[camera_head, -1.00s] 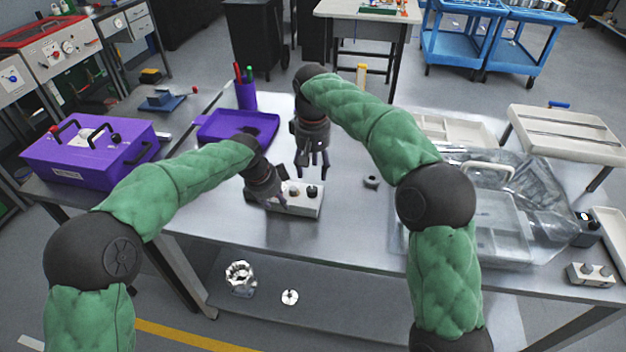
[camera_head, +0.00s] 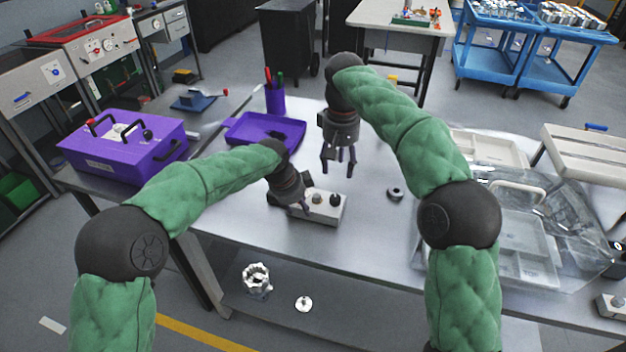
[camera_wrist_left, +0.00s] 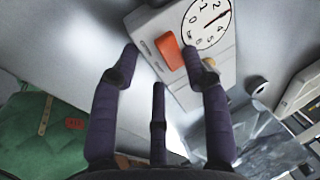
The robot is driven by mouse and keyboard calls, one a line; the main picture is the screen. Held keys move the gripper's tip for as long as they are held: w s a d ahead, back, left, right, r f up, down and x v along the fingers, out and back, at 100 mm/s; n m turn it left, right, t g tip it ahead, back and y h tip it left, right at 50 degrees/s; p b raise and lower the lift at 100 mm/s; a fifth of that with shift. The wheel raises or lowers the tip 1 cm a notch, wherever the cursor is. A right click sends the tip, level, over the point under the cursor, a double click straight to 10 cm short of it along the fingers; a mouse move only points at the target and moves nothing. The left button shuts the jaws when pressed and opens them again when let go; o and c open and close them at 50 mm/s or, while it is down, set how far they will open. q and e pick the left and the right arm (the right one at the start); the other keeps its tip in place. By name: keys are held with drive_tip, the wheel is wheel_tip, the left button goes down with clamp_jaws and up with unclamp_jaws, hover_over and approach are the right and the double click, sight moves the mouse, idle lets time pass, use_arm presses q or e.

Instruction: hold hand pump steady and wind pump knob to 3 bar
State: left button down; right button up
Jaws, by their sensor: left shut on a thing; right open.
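The hand pump (camera_head: 325,210) is a pale grey block with dark knobs on top, standing on the metal table. It also shows in the left wrist view (camera_wrist_left: 165,25), with a round white gauge (camera_wrist_left: 208,22) and an orange part (camera_wrist_left: 168,50). My right gripper (camera_head: 338,168) is open and empty, pointing down above and behind the pump knob (camera_head: 334,199).
A purple tray (camera_head: 293,130) and purple pen cup (camera_head: 275,97) stand behind. A purple case (camera_head: 118,160) is at left. A small dark ring (camera_head: 395,193) lies right of the pump. A clear bag with pale trays (camera_head: 530,250) covers the table's right side. Table around the ring is bare.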

use_arm(q)
drive_tip(key=c, duration=0.5)
unclamp_jaws()
drive_tip(key=shift+s+f, duration=0.25)
drive_tip(key=shift+f, duration=0.4)
drive_tip(key=shift+c, duration=0.2)
drive_tip(key=shift+w+r, duration=0.1)
drive_tip(key=shift+w, duration=0.05)
drive_tip(key=shift+w+r, duration=0.1)
drive_tip(key=shift+r, duration=0.2)
